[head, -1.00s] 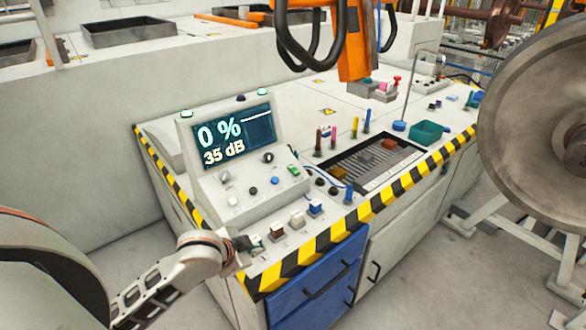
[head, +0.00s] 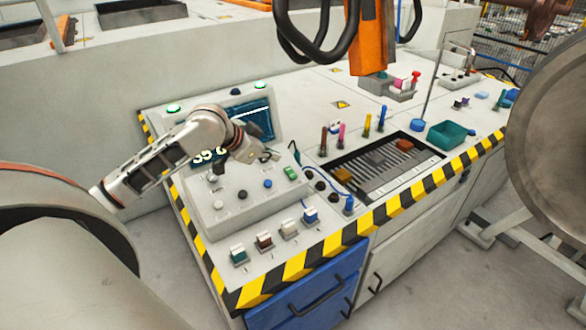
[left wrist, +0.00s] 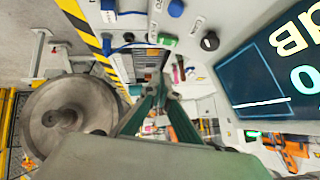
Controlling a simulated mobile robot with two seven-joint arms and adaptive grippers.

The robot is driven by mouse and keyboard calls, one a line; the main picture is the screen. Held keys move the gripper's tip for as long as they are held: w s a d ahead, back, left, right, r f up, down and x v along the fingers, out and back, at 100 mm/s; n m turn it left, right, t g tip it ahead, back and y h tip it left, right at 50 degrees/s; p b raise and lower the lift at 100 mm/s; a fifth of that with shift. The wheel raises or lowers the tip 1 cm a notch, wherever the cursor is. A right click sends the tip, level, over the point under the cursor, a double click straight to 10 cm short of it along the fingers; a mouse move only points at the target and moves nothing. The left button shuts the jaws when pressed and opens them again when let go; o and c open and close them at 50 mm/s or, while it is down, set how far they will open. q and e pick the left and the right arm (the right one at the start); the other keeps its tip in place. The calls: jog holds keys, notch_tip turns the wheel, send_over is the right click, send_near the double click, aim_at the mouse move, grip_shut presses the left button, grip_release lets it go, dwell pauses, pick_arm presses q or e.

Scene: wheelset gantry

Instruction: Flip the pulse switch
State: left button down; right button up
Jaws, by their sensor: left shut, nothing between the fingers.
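The sloped control box (head: 225,222) stands on the console, its screen (head: 262,118) partly hidden by my left arm. Its face carries a green switch (head: 291,173), a blue button (head: 268,184), a black button (head: 242,194) and a white button (head: 218,205). I cannot read which control is the pulse switch. My left gripper (head: 272,157) is shut and empty, in front of the screen's lower right, near the green switch. In the left wrist view, the green switch (left wrist: 168,41) and a black knob (left wrist: 209,41) lie beyond the shut fingers (left wrist: 158,84). Contact cannot be told.
Several block switches, including a blue one (head: 310,216) and a teal one (head: 238,255), line the striped front edge. An orange hanging tool (head: 362,40) is behind. A slotted tray (head: 385,172) lies right of the box. A large wheel (head: 550,130) stands at right.

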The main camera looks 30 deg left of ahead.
pick_arm(q)
send_over(295, 173)
jog(key=s, duration=0.3)
jog(key=f, duration=0.6)
jog(key=shift+s+d+f, duration=0.2)
jog(key=shift+d+f, duration=0.05)
jog(key=shift+f, duration=0.15)
jog(key=shift+w+a+f, duration=0.1)
jog(key=shift+a+f, duration=0.05)
jog(key=shift+f, duration=0.5)
jog(key=shift+w+a+f, duration=0.1)
jog(key=shift+f, duration=0.5)
jog(key=shift+a+f, duration=0.2)
jog(key=shift+f, duration=0.6)
pick_arm(e)
jog(key=shift+r, duration=0.1)
pick_arm(q)
jog(key=shift+w, duration=0.1)
